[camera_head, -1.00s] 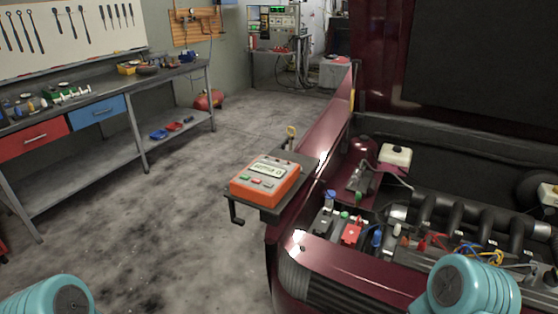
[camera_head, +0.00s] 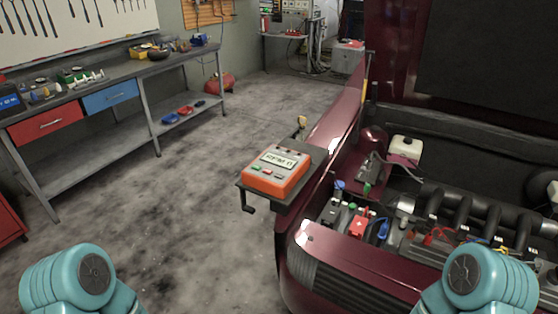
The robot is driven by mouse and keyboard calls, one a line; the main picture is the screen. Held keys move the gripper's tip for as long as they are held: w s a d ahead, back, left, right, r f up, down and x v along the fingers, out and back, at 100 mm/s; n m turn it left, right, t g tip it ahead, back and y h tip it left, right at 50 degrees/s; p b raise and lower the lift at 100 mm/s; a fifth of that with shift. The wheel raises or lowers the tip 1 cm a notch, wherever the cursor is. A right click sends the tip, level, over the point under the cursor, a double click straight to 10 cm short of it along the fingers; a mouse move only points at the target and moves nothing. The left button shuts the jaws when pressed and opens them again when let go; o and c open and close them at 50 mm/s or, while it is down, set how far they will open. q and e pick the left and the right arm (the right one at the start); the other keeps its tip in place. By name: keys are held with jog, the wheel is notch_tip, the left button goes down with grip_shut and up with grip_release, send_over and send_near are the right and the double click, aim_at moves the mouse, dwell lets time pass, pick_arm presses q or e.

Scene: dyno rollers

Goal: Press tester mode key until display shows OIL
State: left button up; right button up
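The orange tester (camera_head: 276,181) lies on a dark tray (camera_head: 307,178) at the car's front fender, in the middle of the head view. Its light display (camera_head: 280,158) shows small text that looks like "RPM" with one or two further characters. Below the display is a row of small keys, a green one (camera_head: 257,167), a red one (camera_head: 267,172) and a grey one beside them; their labels are too small to read. Only teal links of my two arms show at the bottom left and bottom right. Both grippers are out of view, and nothing of mine touches the tester.
The open engine bay of the dark red car (camera_head: 350,262) fills the right, with a battery, hoses and a white reservoir (camera_head: 405,149). A workbench (camera_head: 140,80) with red and blue drawers stands at the left. The floor (camera_head: 170,210) between bench and car is clear.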

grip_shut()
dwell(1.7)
